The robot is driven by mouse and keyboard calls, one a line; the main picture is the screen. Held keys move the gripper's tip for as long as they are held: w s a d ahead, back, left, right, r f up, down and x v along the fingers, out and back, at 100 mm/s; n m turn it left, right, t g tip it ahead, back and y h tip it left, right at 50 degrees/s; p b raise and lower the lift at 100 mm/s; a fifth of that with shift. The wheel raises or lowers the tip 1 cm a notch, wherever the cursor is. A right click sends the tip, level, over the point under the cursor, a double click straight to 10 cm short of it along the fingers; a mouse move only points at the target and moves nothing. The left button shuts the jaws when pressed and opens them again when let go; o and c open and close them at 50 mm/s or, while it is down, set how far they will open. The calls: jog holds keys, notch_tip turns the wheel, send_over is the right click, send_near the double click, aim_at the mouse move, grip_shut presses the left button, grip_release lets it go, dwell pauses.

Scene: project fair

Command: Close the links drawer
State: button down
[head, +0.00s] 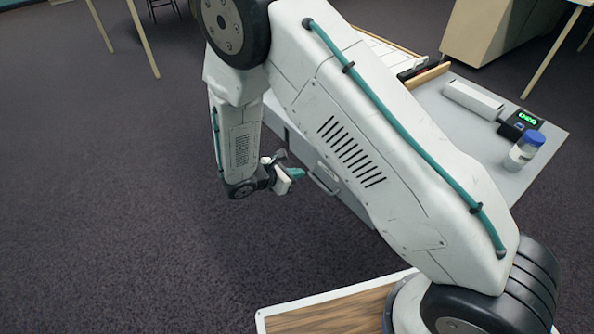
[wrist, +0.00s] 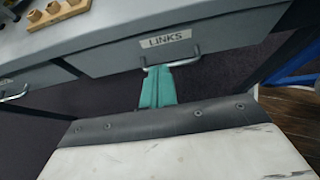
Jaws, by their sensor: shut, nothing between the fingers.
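The links drawer is a grey front with a "LINKS" label (wrist: 166,39) under the grey table in the wrist view. Its metal bar handle (wrist: 190,60) is on the lower part of the front. How far the drawer stands out is hard to tell. My gripper (wrist: 158,73) has its teal fingers shut and empty, with tips at or just below the handle; contact cannot be told. In the head view my gripper (head: 300,174) is beside the table front, close to a handle (head: 323,182); my arm hides much of the drawers.
A second drawer handle (wrist: 14,93) shows at left. The tabletop (head: 500,165) carries a white box (head: 473,100), a black device with a green display (head: 528,119) and a blue-lidded jar (head: 524,152). A wooden pegged block (wrist: 56,13) lies above the drawers. Open carpet (head: 110,210) is at left.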

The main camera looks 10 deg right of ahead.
send_near(326, 165)
jog(key=x, duration=0.2)
jog(key=f+x, duration=0.1)
jog(key=x, duration=0.2)
jog(key=shift+w+d, duration=0.3)
jog(key=shift+d, duration=0.25)
jog(key=shift+d, duration=0.1)
